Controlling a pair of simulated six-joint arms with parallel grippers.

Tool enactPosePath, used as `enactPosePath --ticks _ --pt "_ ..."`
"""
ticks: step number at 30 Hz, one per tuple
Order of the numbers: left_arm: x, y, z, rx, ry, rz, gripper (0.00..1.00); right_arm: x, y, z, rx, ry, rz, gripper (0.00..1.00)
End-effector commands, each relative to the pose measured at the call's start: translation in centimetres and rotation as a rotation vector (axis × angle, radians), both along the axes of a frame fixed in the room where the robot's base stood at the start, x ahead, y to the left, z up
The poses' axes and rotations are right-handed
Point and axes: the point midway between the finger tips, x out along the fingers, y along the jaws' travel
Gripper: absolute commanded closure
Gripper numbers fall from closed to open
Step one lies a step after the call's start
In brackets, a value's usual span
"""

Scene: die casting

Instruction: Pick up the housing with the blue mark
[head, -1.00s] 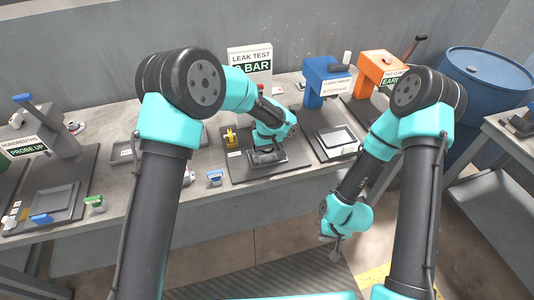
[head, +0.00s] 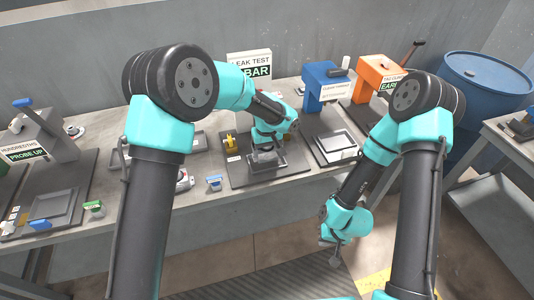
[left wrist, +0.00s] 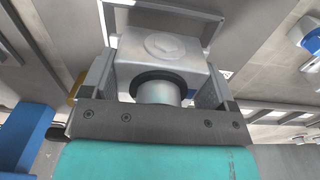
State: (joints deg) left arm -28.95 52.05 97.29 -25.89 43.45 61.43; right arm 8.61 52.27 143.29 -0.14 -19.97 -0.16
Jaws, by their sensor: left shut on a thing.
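My left gripper (head: 264,153) is over the grey nest (head: 283,163) of the leak test station. In the left wrist view its two fingers (left wrist: 160,70) stand on either side of a grey metal housing (left wrist: 188,53) with a round boss on its face, and they are shut on it. The housing is mostly hidden by the gripper in the head view. No blue mark shows on its visible faces. My right gripper (head: 333,260) hangs low in front of the bench, over the floor; its jaw opening is too small to tell.
The leak test sign (head: 250,66) stands behind the nest, with a yellow part (head: 229,143) beside it. A small blue-topped piece (head: 214,183) lies left of the station. A blue press (head: 325,85) and an orange press (head: 378,80) stand to the right.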

Motion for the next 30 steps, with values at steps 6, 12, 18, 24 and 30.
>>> enactPosePath --ticks 6,12,18,24,30 --pt "-3.4 0.3 0.2 0.002 0.004 -0.004 0.51 0.0 0.0 0.0 0.0 0.0 0.0 1.0" --pt "-8.0 0.6 0.6 0.003 0.004 -0.004 0.51 0.0 0.0 0.0 0.0 0.0 0.0 1.0" --pt "-12.4 0.8 1.0 0.002 0.004 -0.004 0.51 0.0 0.0 0.0 0.0 0.0 0.0 1.0" --pt "-15.0 1.0 1.2 0.002 0.004 -0.002 0.51 0.0 0.0 0.0 0.0 0.0 0.0 1.0" --pt "-15.7 1.1 1.3 0.001 0.003 -0.001 0.51 0.0 0.0 0.0 0.0 0.0 0.0 1.0"
